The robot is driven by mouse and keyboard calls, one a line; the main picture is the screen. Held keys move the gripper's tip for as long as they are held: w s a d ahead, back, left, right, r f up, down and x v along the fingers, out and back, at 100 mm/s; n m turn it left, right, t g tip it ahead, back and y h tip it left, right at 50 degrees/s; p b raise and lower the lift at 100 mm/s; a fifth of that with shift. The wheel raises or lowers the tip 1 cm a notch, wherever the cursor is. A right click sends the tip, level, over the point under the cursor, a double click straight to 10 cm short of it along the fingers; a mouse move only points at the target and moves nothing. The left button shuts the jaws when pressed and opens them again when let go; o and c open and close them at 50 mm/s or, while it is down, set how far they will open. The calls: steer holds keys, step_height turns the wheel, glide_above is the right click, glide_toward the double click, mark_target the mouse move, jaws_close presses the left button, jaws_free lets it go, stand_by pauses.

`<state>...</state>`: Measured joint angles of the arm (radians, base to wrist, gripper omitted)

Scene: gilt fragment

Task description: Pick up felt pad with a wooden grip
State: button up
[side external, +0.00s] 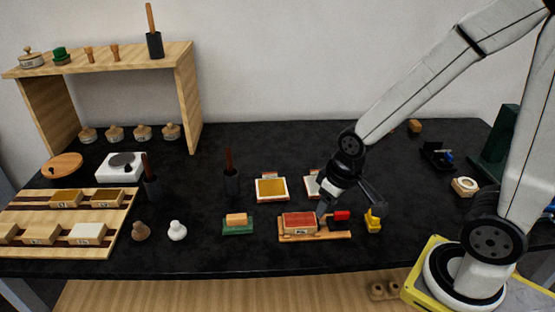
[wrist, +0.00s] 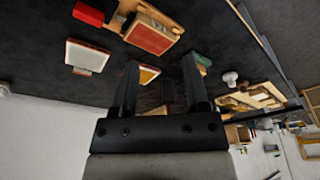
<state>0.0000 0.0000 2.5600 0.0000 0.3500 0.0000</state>
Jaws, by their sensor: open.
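The felt pad with a wooden grip appears to be the green pad with a pale wooden block on top (side external: 237,222), lying flat on the black table left of the red-topped wooden block. In the wrist view its green part (wrist: 201,61) shows small, just past the right finger, with the rest partly hidden. My gripper (wrist: 160,68) is open, with nothing between its fingers. In the side view it is above the table to the right of the pad, near the red-topped block, and apart from the pad.
The red-topped block (side external: 300,222) sits on a wooden tray beside a small red block (side external: 341,215). A yellow-topped pad (side external: 271,188) lies behind. A white knobbed piece (side external: 177,230) and dark holder (side external: 232,184) stand left. Bare table surrounds the green pad.

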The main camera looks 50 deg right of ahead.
steer(key=shift+o, duration=0.2)
steer(key=shift+o, duration=0.8)
steer(key=shift+w, duration=0.1)
steer(key=w+a+f+m+y, duration=0.1)
steer(key=w+a+f+m, duration=0.1)
steer(key=w+m, duration=0.4)
steer(key=w+a+f+m+y, duration=0.1)
steer(key=w+a+f+m, duration=0.1)
steer(key=w+m, duration=0.5)
steer(key=w+a+f+m+y, duration=0.1)
steer(key=w+m, duration=0.5)
steer(key=m, duration=0.7)
steer(key=shift+w+a+f, duration=0.15)
steer(key=shift+a+f, duration=0.25)
steer(key=shift+f, duration=0.15)
